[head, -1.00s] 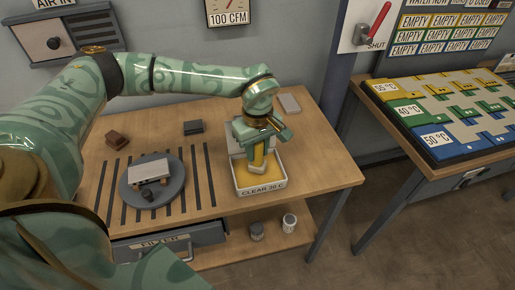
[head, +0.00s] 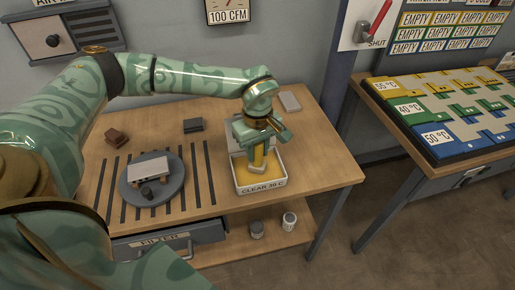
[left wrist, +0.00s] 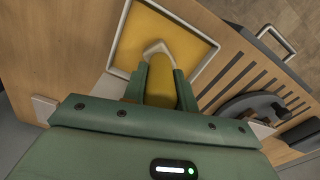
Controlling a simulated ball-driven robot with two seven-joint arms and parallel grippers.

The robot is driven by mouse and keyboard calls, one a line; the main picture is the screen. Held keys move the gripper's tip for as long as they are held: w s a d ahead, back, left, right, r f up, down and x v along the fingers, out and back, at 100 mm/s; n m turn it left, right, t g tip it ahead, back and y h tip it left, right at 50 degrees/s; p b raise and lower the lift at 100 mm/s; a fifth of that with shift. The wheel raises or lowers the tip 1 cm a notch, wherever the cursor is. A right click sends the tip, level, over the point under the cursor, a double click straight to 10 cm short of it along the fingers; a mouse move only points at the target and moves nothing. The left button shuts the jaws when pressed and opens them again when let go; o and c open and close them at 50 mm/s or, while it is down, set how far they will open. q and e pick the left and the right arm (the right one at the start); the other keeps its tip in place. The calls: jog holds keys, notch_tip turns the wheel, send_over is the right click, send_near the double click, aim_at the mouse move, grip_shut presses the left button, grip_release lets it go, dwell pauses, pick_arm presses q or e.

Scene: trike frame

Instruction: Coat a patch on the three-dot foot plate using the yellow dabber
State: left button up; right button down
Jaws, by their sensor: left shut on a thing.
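My left gripper (head: 258,152) is shut on the yellow dabber (left wrist: 161,80), which is upright with its pale pad (head: 257,168) downward. The dabber is over the tray of yellow liquid (head: 273,178) labelled CLEAR 30 C. The pad is at or close to the liquid surface; I cannot tell whether it touches. A light grey plate (head: 148,168) lies on a round grey turntable (head: 175,187) to the left of the tray. No dots can be made out on it, so I cannot tell whether it is the three-dot foot plate. My right gripper is not in view.
On the bench (head: 310,165) are a brown block (head: 117,138), a dark block (head: 193,125) and a light grey slab (head: 289,102). Dark slots flank the turntable. A filter drawer (head: 160,243) and two small jars (head: 289,221) are below. A second table with coloured panels (head: 440,110) stands right.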

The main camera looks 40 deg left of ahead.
pick_arm(q)
jog(key=shift+s+f+p, duration=0.1)
jog(key=shift+p, duration=0.25)
dwell(1.2)
notch_tip(320, 180, up, 7)
jog(key=p, duration=0.6)
jog(key=shift+p, duration=0.35)
dwell(0.4)
